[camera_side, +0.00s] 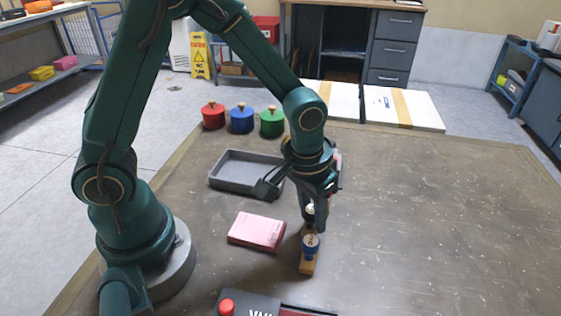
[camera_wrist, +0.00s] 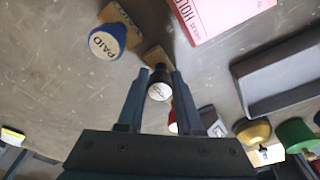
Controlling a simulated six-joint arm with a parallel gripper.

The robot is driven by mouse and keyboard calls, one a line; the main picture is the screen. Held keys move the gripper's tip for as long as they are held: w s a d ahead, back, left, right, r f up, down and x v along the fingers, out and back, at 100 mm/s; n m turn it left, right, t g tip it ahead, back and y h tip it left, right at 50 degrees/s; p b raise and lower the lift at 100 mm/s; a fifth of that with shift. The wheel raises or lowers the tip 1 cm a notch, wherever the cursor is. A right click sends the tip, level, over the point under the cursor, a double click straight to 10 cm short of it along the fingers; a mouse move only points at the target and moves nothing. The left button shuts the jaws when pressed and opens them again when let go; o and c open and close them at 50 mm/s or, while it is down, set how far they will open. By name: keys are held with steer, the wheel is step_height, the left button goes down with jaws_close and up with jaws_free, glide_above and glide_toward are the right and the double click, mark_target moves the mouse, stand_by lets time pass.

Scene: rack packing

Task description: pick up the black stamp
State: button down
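The black stamp (camera_wrist: 158,82) has a dark handle with a white round top and a wooden base. In the wrist view it shows between the tips of my gripper (camera_wrist: 161,76). My gripper looks open, with a finger on each side of the stamp; I cannot tell whether either finger touches it. In the side view my gripper (camera_side: 316,210) points down over the table, and the black stamp (camera_side: 309,208) shows at its fingertips, largely hidden behind the fingers and the blue stamp.
A blue PAID stamp (camera_side: 311,243) stands close in front; it also shows in the wrist view (camera_wrist: 105,41). A pink pad (camera_side: 257,231) lies to the left. A grey tray (camera_side: 246,190) and lidded red (camera_side: 213,116), blue and green pots stand behind. The table's right side is clear.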

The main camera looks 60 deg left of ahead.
mark_target(311, 206)
steer(key=shift+s, duration=0.2)
steer(key=shift+w+r, duration=0.1)
steer(key=shift+r, duration=0.35)
steer(key=r, duration=0.3)
steer(key=shift+a+r, duration=0.3)
steer(key=s+a+r, duration=0.2)
steer(key=a+r, duration=0.4)
steer(key=a, duration=0.4)
steer(key=shift+s+a+r, duration=0.2)
steer(key=shift+s+a, duration=0.1)
steer(key=shift+a, duration=0.1)
steer(key=c, duration=1.5)
jaws_free()
jaws_close()
